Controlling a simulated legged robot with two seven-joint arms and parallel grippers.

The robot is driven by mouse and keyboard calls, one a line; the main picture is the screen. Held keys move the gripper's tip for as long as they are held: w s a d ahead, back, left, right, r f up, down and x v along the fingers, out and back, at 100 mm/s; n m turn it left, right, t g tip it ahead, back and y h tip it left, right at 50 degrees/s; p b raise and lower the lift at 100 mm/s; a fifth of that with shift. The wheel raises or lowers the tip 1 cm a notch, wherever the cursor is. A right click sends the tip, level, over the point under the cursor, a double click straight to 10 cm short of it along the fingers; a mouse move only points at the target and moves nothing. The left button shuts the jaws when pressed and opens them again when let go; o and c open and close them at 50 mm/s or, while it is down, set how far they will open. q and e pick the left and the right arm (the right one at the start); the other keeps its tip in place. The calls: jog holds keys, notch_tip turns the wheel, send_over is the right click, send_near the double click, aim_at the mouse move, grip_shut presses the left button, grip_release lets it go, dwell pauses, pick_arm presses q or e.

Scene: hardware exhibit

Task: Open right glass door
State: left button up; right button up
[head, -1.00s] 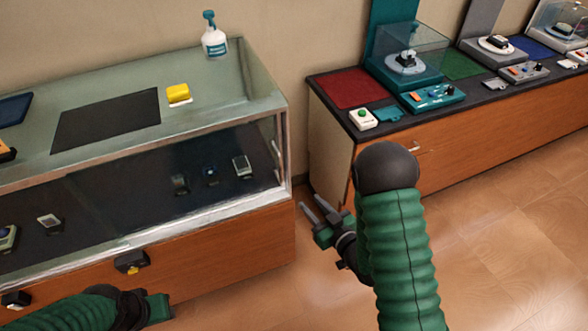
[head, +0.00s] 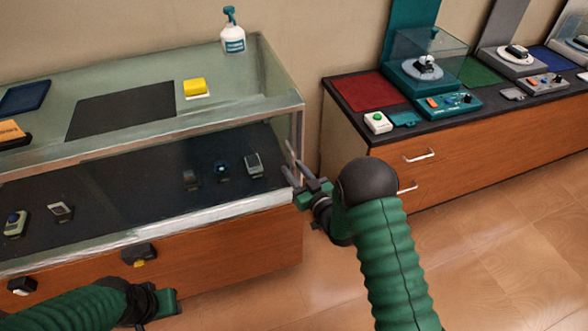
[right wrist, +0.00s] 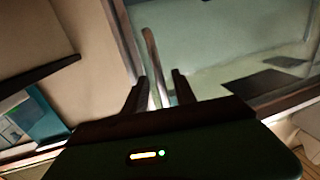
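The display case's right glass door (head: 225,150) is the clear front pane above the wood base, and it looks closed. Its slim upright metal handle (head: 291,152) is near the case's right front corner. My right gripper (head: 292,170) is at that handle, fingers pointing at it. In the right wrist view the handle (right wrist: 152,60) stands between the two open fingers of my right gripper (right wrist: 158,88), with gaps visible on both sides. My left gripper (head: 165,303) is low at the left in front of the base; its fingers cannot be made out.
Several watches (head: 253,165) lie inside the case. A black lock with a yellow part (head: 139,255) is on the base. A counter with drawers (head: 440,165) stands right; floor between is clear.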

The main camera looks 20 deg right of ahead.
jog(key=shift+w+a, duration=0.4)
jog(key=shift+w, duration=0.05)
jog(key=shift+d, duration=0.15)
jog(key=shift+d, duration=0.25)
jog(key=c, duration=0.5)
grip_shut()
jog(key=shift+a, duration=0.15)
jog(key=shift+r, duration=0.1)
